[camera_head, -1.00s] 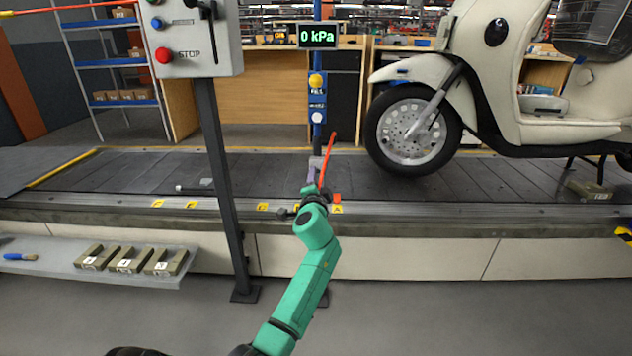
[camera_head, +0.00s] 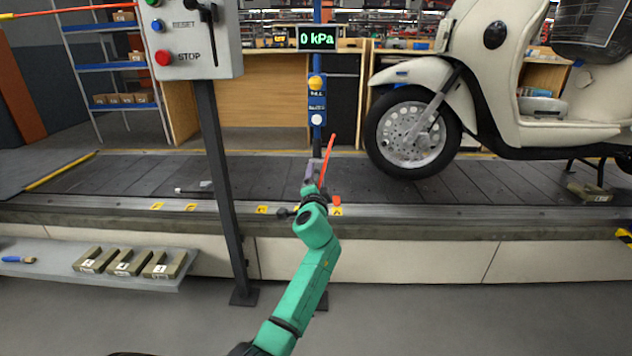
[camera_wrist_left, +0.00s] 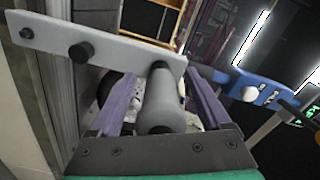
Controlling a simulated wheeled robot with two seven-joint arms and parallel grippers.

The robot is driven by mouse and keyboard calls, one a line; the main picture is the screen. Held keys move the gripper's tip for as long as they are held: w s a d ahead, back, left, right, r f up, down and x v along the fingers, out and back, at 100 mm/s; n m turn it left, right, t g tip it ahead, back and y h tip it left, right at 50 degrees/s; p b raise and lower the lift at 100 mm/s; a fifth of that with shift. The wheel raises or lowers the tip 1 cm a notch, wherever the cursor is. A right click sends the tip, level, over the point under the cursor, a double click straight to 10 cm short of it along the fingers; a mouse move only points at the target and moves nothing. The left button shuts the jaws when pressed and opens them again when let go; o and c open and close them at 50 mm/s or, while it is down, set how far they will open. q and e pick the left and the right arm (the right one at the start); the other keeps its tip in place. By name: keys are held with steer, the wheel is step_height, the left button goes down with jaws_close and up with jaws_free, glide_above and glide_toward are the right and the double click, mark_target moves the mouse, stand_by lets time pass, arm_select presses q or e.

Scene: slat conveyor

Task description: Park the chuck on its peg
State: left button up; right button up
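My left gripper (camera_head: 316,165) is in front of the lower part of the blue post, over the conveyor. In the left wrist view its two purple fingers (camera_wrist_left: 165,102) stand apart. A grey cylinder (camera_wrist_left: 160,104), probably the chuck, lies between them with a visible gap on each side. Its far end meets a pale flat bar (camera_wrist_left: 120,50), and I cannot tell whether a peg there runs into it. The bar carries black stubs (camera_wrist_left: 81,51) that look like pegs. In the head view cylinder and bar cannot be made out. My right gripper is not in view.
The blue post (camera_head: 317,100) carries yellow and white knobs and a 0 kPa display (camera_head: 318,37). A thin red rod or hose (camera_head: 327,157) rises beside my gripper. A cream scooter (camera_head: 500,90) stands right on the conveyor (camera_head: 120,175). A control box (camera_head: 190,40) stands left.

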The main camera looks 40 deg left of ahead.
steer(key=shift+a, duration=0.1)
arm_select(q)
steer(key=p+v, duration=0.1)
steer(key=v, duration=0.4)
steer(key=shift+s+d+p, duration=0.25)
steer(key=shift+s+p, duration=0.05)
steer(key=shift+p, duration=0.1)
steer(key=v, duration=0.8)
steer(key=shift+s+d, duration=0.25)
steer(key=shift+s, duration=0.05)
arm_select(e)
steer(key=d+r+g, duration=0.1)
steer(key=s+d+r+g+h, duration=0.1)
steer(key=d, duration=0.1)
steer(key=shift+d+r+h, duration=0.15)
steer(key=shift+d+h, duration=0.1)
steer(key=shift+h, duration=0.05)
